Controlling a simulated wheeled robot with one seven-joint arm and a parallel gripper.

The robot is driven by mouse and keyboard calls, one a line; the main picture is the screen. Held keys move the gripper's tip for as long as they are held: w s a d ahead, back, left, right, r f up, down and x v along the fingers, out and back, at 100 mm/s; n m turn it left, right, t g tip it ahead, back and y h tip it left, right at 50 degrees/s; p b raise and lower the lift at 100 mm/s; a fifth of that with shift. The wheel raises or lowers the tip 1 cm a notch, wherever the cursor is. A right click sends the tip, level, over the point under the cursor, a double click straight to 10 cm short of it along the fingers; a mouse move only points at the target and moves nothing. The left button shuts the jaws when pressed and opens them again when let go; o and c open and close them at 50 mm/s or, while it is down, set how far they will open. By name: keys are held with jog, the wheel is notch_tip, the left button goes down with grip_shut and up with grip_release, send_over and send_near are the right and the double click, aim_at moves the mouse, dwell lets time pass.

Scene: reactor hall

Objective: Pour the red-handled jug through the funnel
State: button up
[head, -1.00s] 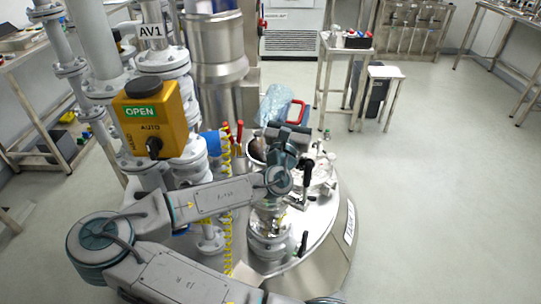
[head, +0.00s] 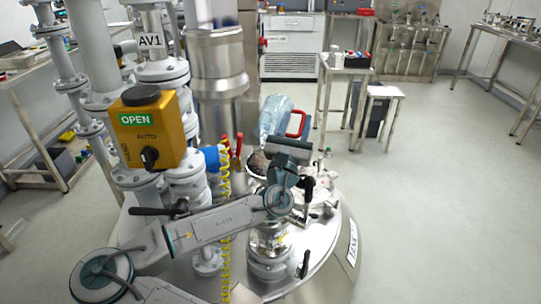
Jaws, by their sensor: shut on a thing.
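The jug (head: 274,115) is clear bluish plastic with a red handle (head: 296,124) on its right side. It is above the far part of the round steel tank top. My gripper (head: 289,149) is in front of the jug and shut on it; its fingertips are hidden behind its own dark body. A pale-rimmed bowl with dark brown contents (head: 257,163), seemingly the funnel, is just below and left of my gripper. My wrist partly covers it. I cannot tell whether anything flows from the jug.
A yellow valve box (head: 146,128) marked OPEN and grey pipes crowd the left. Red-handled levers (head: 231,146) and a yellow coiled hose (head: 226,200) stand left of the bowl. Clamped fittings (head: 269,245) rise from the tank top (head: 315,250).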

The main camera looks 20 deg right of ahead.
jog(key=shift+w+d+r+g+p, duration=0.1)
jog(key=shift+d+r+g+p, duration=0.15)
jog(key=shift+r+p, duration=0.5)
jog(key=f, duration=0.1)
jog(key=f+g+y+p, duration=0.1)
jog(key=w+f+g+y+p, duration=0.1)
jog(key=shift+d+f, duration=0.25)
jog(key=shift+p, duration=0.45)
